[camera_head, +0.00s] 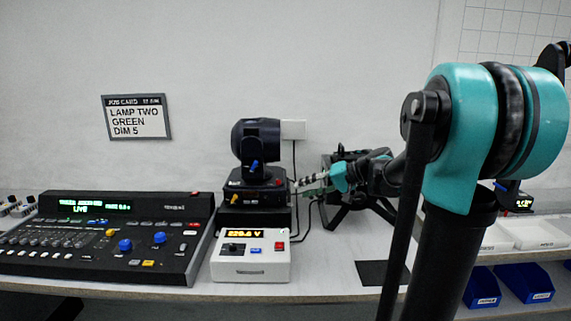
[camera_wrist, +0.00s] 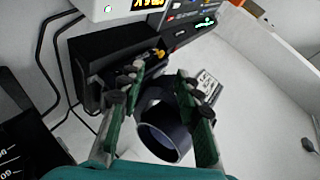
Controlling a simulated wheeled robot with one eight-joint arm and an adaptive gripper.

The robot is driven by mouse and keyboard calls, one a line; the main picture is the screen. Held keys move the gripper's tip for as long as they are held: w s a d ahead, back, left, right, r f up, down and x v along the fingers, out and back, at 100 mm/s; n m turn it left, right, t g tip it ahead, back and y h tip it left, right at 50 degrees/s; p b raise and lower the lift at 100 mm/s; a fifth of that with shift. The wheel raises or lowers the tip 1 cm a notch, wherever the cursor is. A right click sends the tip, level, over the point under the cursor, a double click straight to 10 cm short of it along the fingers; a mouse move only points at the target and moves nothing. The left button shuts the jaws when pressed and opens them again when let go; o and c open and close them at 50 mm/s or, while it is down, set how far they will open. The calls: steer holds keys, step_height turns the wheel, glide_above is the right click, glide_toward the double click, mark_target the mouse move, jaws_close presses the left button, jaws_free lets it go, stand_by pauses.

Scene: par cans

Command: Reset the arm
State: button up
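My arm reaches in from the right in the head view, and my gripper (camera_head: 308,182) is just right of the dark moving-head lamp (camera_head: 258,145). In the wrist view my gripper (camera_wrist: 162,78) has its two green fingers apart, with a clear gap between the tips. The lamp's round dark head (camera_wrist: 165,128) shows between and beyond the fingers. I see nothing gripped. Whether a finger touches the lamp's base, I cannot tell.
A lighting console (camera_head: 100,240) stands at the left of the bench. A white box with a lit display (camera_head: 250,258) sits before the lamp. A black fixture (camera_head: 345,205) stands behind my gripper. Cables hang by the wall. A job card (camera_head: 136,117) hangs above. Blue bins (camera_head: 525,281) are lower right.

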steer(key=s+d+f+h, duration=0.5)
steer(key=s+d+f, duration=0.1)
steer(key=s+f, duration=0.5)
steer(key=s+d+f+h, duration=0.6)
steer(key=s+f, duration=0.6)
steer(key=shift+s+d+f, duration=0.15)
steer(key=shift+s, duration=0.05)
